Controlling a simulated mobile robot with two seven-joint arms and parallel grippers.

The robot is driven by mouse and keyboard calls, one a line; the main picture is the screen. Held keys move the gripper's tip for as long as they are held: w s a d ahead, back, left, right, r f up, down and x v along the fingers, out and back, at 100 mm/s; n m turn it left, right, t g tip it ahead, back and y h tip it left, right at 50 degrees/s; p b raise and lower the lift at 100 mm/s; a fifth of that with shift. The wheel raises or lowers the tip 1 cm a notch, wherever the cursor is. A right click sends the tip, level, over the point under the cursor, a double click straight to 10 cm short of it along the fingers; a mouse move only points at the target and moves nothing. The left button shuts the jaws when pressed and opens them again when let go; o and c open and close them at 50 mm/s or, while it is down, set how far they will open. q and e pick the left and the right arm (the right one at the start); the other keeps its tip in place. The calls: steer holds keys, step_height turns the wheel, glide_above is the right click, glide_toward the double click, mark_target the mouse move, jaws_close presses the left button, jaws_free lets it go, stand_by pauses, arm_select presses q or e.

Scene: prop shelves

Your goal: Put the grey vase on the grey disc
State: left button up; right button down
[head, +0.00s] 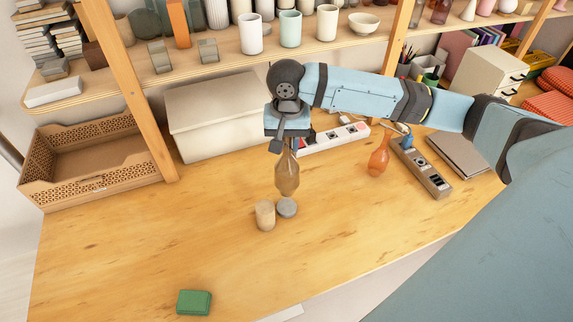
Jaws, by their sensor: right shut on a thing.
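My right gripper (289,142) points down over the table and is shut on the neck of a vase. The vase (287,176) is see-through with a brownish-grey tint, narrow at the neck and wider below, and hangs upright. The grey disc (287,208) is a short, round grey piece on the table just below the vase in the picture. The vase's bottom meets the disc's far edge in the picture; I cannot tell whether they touch. My left gripper is not in view.
A beige cylinder (265,215) stands close to the left of the disc. An orange vase (378,158), a power strip (424,170) and a laptop-like slab (458,153) are to the right. A green block (194,302) lies in front. The table's left front is mostly clear.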

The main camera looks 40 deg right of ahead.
mark_target(287, 165)
step_height(287, 165, down, 8)
steer(key=shift+r, duration=0.1)
stand_by(0.4)
steer(key=c, duration=0.9)
jaws_free()
steer(key=shift+f, duration=0.2)
steer(key=shift+o, duration=0.2)
